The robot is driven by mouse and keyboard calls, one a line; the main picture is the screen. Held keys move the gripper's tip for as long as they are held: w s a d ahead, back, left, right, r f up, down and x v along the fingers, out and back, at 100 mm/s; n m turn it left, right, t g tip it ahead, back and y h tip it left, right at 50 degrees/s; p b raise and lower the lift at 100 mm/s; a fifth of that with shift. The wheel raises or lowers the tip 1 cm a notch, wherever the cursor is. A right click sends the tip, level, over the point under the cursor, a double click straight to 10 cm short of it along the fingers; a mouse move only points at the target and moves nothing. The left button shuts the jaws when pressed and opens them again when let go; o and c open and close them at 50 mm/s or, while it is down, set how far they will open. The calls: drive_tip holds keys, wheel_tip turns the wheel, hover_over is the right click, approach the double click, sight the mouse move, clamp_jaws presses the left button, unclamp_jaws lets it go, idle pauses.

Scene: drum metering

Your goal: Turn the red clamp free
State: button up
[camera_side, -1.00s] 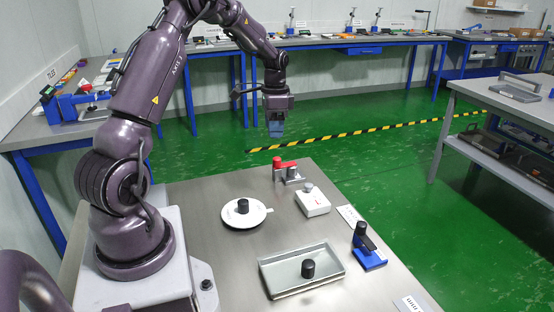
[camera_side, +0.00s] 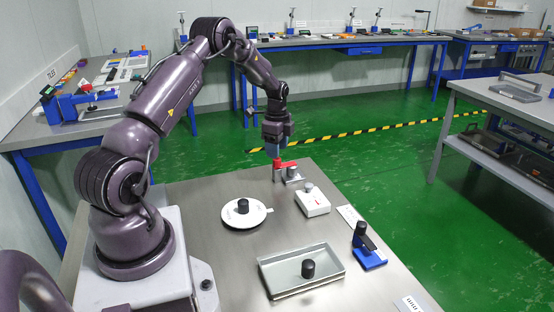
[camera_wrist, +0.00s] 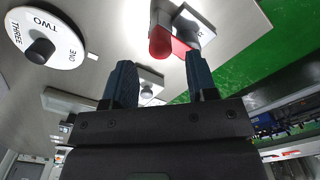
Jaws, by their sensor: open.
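The red clamp (camera_side: 284,165) stands near the far edge of the steel table, beside a small grey metal block (camera_side: 293,177). My gripper (camera_side: 274,149) is just above and slightly left of the clamp's red handle, pointing down. In the wrist view the red clamp (camera_wrist: 177,46) lies beyond the fingertips, with a pale block beside it (camera_wrist: 195,27). My gripper's two blue fingers (camera_wrist: 160,75) are apart with nothing between them. Whether a fingertip touches the clamp cannot be told.
A white dial (camera_side: 246,219) with a black knob and number words sits left of the clamp. A white box with a grey knob (camera_side: 313,204) stands close on the right. A grey tray (camera_side: 325,283) with a black knob and a blue stand (camera_side: 369,258) are nearer the front.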

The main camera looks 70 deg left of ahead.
drive_tip(key=shift+f, duration=2.15)
drive_tip(key=shift+c, duration=0.4)
drive_tip(key=c, duration=0.8)
drive_tip(key=shift+c, duration=0.2)
